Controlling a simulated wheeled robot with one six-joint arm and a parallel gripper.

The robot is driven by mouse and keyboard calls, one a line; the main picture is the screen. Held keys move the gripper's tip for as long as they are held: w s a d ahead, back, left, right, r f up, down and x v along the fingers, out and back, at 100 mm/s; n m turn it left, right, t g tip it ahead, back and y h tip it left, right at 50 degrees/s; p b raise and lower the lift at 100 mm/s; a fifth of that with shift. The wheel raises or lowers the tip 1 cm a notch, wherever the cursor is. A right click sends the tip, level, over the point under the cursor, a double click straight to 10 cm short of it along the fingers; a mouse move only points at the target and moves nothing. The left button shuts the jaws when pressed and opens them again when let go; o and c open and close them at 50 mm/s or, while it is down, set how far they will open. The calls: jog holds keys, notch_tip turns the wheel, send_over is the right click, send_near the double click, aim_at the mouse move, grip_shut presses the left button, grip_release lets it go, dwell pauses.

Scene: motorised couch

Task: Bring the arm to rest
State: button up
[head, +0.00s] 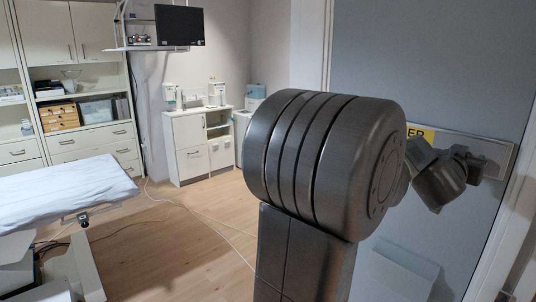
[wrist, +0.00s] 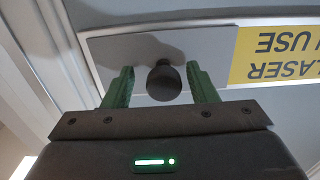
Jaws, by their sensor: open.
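My gripper (wrist: 160,68) shows in the wrist view with two green fingers spread apart. A dark round knob-like piece (wrist: 164,83) appears between them; I cannot tell its depth or whether the fingers touch it. Behind it is a pale grey plate (wrist: 115,47) with a yellow sign (wrist: 275,57), lettered upside down in this view. In the head view my dark arm fills the centre right, and its outer end is bent close in front of the door. My fingers cannot be made out there.
A grey-blue door (head: 440,65) with the yellow sign (head: 419,131) stands directly behind my arm. A couch with a white sheet (head: 62,187) is at the left. Cabinets (head: 197,145) and a monitor (head: 179,25) are at the back. Wooden floor (head: 165,235) with thin cables lies between.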

jog(key=shift+s+a, duration=0.1)
jog(key=shift+a, duration=0.05)
jog(key=p+v, duration=0.1)
jog(key=v, duration=1.2)
jog(key=b+x, duration=0.1)
jog(key=x, duration=1.2)
jog(key=shift+w+d, duration=0.2)
jog(key=shift+d, duration=0.05)
jog(key=shift+w+a+r+p, duration=0.1)
jog(key=shift+w+a+p, duration=0.25)
jog(key=shift+p, duration=0.1)
jog(key=shift+w+a, duration=0.2)
jog(key=shift+a, duration=0.25)
